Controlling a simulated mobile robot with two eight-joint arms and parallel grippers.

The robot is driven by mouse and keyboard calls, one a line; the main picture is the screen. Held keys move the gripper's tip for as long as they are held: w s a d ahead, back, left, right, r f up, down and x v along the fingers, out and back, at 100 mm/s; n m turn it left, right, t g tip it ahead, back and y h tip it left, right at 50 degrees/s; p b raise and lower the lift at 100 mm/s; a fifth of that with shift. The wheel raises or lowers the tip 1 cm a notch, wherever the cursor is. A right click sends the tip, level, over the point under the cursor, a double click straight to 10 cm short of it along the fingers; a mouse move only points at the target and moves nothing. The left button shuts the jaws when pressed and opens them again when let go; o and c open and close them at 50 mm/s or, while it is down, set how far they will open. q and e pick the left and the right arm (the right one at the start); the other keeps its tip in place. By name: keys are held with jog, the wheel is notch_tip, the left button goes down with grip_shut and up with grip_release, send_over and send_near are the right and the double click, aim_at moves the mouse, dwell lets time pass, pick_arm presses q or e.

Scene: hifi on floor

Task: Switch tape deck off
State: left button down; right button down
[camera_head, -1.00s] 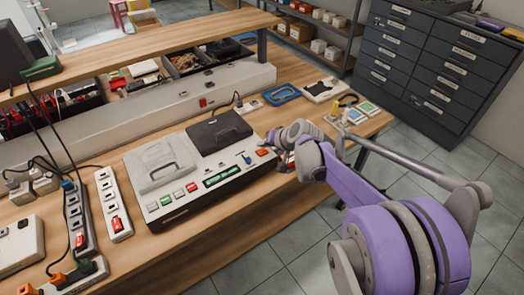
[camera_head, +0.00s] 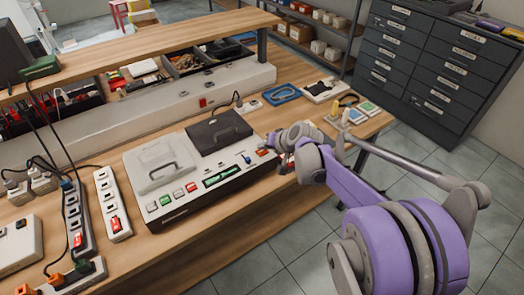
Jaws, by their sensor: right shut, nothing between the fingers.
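The tape deck (camera_head: 200,170) is a light grey unit on the wooden workbench, with a pale lid at its left and a dark lid at its right. Green, red and white buttons and a green display run along its front. A small blue-topped lever (camera_head: 246,158) and an orange-red switch (camera_head: 262,152) sit at its right end. My right gripper (camera_head: 272,141) is at the deck's right end, beside the orange-red switch. Its fingers are shut and empty; whether they touch the switch I cannot tell. My left gripper is not in view.
Power strips (camera_head: 113,203) with red switches and cables lie left of the deck. A shelf (camera_head: 150,42) with bins stands behind. A blue tray (camera_head: 282,94) and small items lie at the bench's right end. A dark drawer cabinet (camera_head: 437,60) stands at the back right.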

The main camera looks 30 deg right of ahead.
aim_at(264, 153)
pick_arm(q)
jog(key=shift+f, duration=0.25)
pick_arm(e)
jog(key=shift+f, duration=0.3)
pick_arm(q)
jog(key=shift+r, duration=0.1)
pick_arm(e)
jog(key=shift+r, duration=0.1)
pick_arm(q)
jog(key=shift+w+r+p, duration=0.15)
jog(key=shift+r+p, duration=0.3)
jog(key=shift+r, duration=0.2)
pick_arm(e)
jog(key=shift+r, duration=0.8)
